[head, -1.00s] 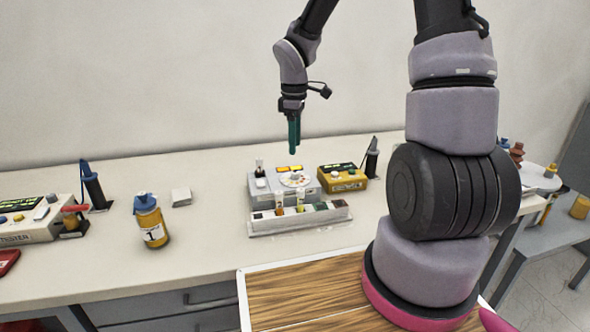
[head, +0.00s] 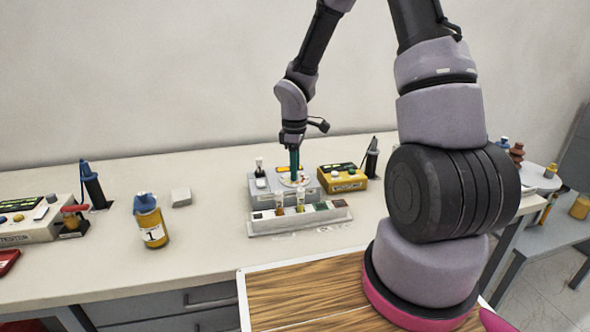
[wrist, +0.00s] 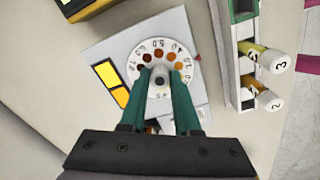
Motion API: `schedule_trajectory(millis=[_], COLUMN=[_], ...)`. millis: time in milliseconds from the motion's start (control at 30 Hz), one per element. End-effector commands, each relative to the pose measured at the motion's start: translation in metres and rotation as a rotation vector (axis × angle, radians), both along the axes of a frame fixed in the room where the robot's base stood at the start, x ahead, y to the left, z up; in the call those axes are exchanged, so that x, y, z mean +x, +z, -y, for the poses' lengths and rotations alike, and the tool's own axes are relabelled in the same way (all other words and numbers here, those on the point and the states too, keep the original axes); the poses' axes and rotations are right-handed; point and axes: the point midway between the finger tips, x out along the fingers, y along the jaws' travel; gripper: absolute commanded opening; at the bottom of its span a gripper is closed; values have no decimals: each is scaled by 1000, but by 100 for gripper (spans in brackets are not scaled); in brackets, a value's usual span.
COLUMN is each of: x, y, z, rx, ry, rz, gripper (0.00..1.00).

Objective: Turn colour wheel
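The colour wheel (wrist: 150,56) is a white disc with numbers and several orange to dark red dots around a central knob (wrist: 159,78). It sits on a grey device (head: 256,189) on the bench. My gripper (wrist: 161,72) points down over the wheel, its green fingers apart on either side of the knob. I cannot tell whether the fingers touch the knob. In the head view my gripper (head: 294,172) reaches the wheel and covers part of it.
A rack (head: 290,222) with vials stands in front of the device. A yellow meter (head: 343,180) stands close on the right. A yellow bottle (head: 151,222) labelled 1 and a small white block (head: 181,197) are to the left.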

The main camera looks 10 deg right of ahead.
Motion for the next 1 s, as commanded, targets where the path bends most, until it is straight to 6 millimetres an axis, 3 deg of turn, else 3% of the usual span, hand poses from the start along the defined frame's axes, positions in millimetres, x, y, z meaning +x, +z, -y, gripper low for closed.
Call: schedule_trajectory(millis=[33, 67, 467, 1000], x=[0, 0, 0, 0], y=[0, 0, 0, 0], z=[0, 0, 0, -1], rx=[0, 0, -1, 0], ry=[0, 0, -58, -435], rz=[0, 0, 1, 1], gripper=[7, 0, 0, 0])
